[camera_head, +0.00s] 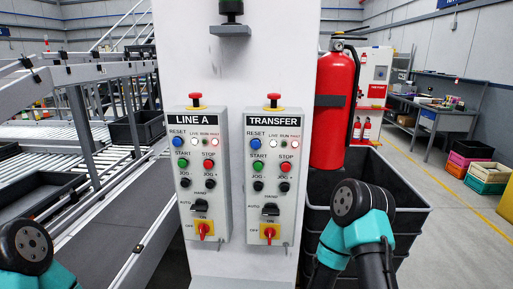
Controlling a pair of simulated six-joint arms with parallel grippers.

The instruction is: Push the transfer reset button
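The TRANSFER control box (271,190) is mounted on the white column, on the right of two similar boxes. The FAULT lamp (297,143) looks red. My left arm shows only at the lower left corner. My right arm stands at the lower right, in front of a dark bin. Neither gripper's fingers show, and no part of my arms touches the box.
The LINE A box (202,190) has its own blue RESET button (178,142). Red mushroom buttons top both boxes. A red fire extinguisher (333,110) hangs right of the column above a dark bin (408,212). Conveyor rails (75,75) fill the left. Space directly before the boxes looks clear.

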